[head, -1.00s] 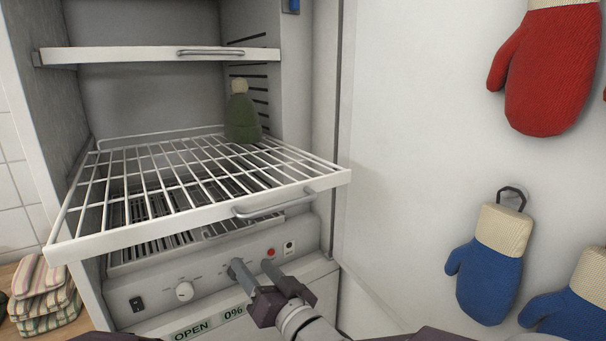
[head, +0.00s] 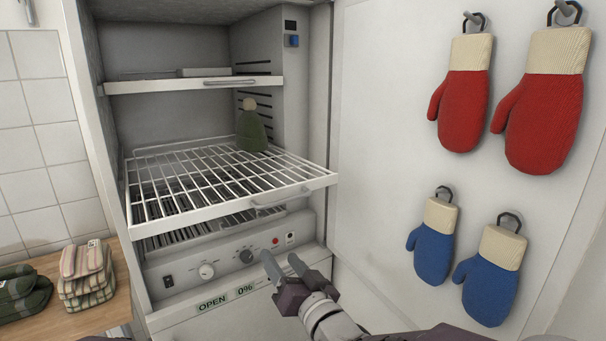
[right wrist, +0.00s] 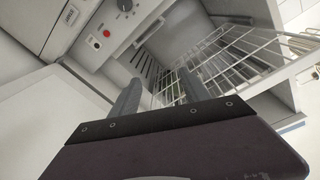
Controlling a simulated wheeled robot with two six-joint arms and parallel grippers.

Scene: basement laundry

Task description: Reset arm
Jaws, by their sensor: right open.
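My right gripper (head: 285,268) is in front of the drying cabinet's control panel (head: 228,262), low and right of centre in the head view. Its two fingers are apart with nothing between them. In the right wrist view the open fingers (right wrist: 158,92) point toward the cabinet, with the pulled-out wire rack (right wrist: 235,60) beyond. A green mitten with a cream cuff (head: 252,130) stands upright on the back right of the wire rack (head: 215,175). My left gripper does not show.
Two red mittens (head: 464,100) and two blue mittens (head: 433,245) hang on hooks on the white door at right. Folded striped cloths (head: 86,275) and dark green folded items (head: 22,295) lie on a wooden counter (head: 85,318) at left. An upper shelf (head: 190,84) sits above the rack.

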